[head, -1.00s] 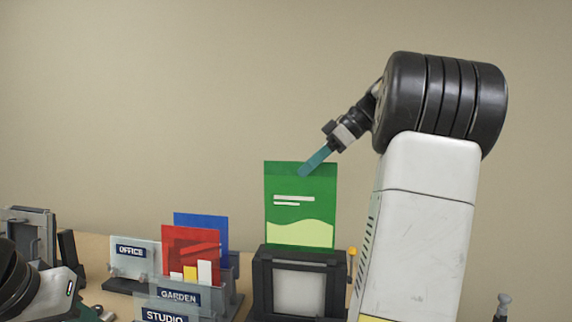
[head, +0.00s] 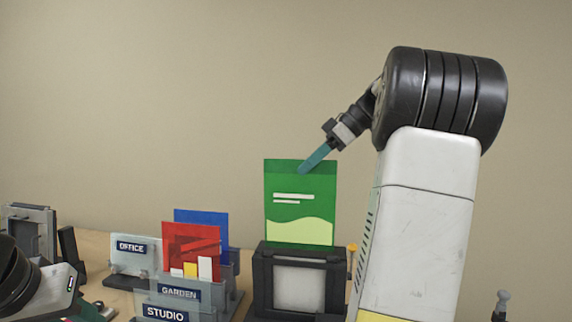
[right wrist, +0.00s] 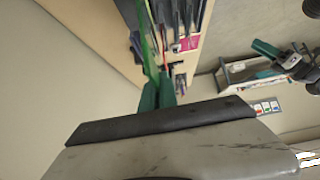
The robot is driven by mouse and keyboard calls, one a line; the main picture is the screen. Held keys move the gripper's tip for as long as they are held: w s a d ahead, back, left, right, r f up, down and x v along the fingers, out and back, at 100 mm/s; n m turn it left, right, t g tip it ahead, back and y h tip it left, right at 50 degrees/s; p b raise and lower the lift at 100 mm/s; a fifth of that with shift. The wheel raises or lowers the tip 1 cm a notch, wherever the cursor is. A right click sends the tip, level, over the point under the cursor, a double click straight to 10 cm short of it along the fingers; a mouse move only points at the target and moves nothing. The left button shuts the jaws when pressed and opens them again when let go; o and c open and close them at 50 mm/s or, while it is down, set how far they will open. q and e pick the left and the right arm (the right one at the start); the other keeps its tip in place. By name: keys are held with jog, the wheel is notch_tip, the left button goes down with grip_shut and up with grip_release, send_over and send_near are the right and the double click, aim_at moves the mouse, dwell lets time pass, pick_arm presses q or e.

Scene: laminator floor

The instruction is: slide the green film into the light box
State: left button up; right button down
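The green film (head: 300,202) is an upright sheet with white lines and a pale green wave at its bottom. Its lower edge meets the top of the dark-framed light box (head: 262,285), which has a pale front panel; I cannot tell whether the edge is inside the slot. My right gripper (head: 314,160) has its teal fingers shut on the film's upper edge. In the right wrist view the film (right wrist: 146,42) shows edge-on, running away from the fingers (right wrist: 157,92). My left gripper (head: 88,312) is partly cut off at the lower left, its fingers unclear.
Left of the light box, a red film (head: 188,243) and a blue film (head: 212,222) stand in clear holders labelled GARDEN (head: 180,292) and STUDIO (head: 165,313). An OFFICE holder (head: 130,250) stands behind.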

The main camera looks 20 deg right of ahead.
aim_at(308, 237)
jog(key=shift+f, duration=1.75)
jog(key=shift+f, duration=7.7)
jog(key=c, duration=1.6)
grip_release()
jog(key=shift+o, duration=0.2)
